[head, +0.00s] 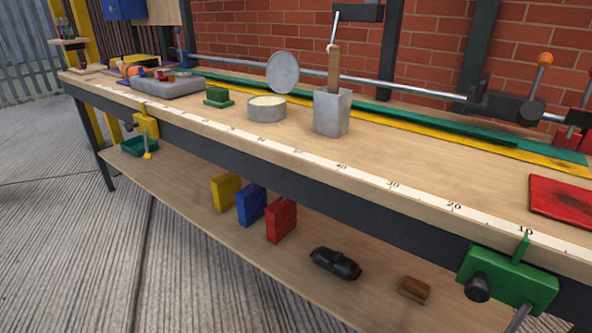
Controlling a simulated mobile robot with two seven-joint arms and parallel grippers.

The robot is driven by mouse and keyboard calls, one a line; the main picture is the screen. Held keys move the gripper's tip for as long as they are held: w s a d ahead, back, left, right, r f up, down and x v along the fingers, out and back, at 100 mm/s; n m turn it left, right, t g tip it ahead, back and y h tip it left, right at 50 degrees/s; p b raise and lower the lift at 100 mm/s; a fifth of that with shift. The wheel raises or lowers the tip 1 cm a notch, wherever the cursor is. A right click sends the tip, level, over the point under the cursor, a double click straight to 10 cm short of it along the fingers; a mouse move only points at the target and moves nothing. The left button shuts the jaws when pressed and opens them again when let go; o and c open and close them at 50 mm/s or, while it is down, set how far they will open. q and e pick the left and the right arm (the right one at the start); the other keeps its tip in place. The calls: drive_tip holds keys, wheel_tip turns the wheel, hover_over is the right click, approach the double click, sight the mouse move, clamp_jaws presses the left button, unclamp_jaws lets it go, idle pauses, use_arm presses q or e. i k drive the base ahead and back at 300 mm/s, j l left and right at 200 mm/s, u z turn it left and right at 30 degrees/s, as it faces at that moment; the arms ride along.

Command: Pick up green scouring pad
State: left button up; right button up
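A small green block-like thing (217,98), which looks like the green scouring pad, lies on the wooden workbench (400,150). It seems to have a smaller, raised part on a wider green base. It sits left of a round grey tin (267,110) and right of a grey tray (170,87). Its visible sides are unobstructed. Neither of my grippers is in view.
A grey block with a wooden-handled tool (332,110) stands right of the tin. A red pad (563,199) lies at the right. Green (505,285) and yellow (146,126) clamps sit on the front edge. The lower shelf (180,190) holds several items.

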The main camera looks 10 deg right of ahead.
sight(217, 97)
drive_tip(key=z, duration=2.1)
drive_tip(key=k+j, duration=0.1)
drive_tip(key=j, duration=0.3)
drive_tip(key=k+j, duration=0.1)
drive_tip(key=j, duration=0.3)
drive_tip(key=k+j, duration=0.1)
drive_tip(key=j, duration=0.3)
drive_tip(key=k+j, duration=0.1)
drive_tip(key=j, duration=0.3)
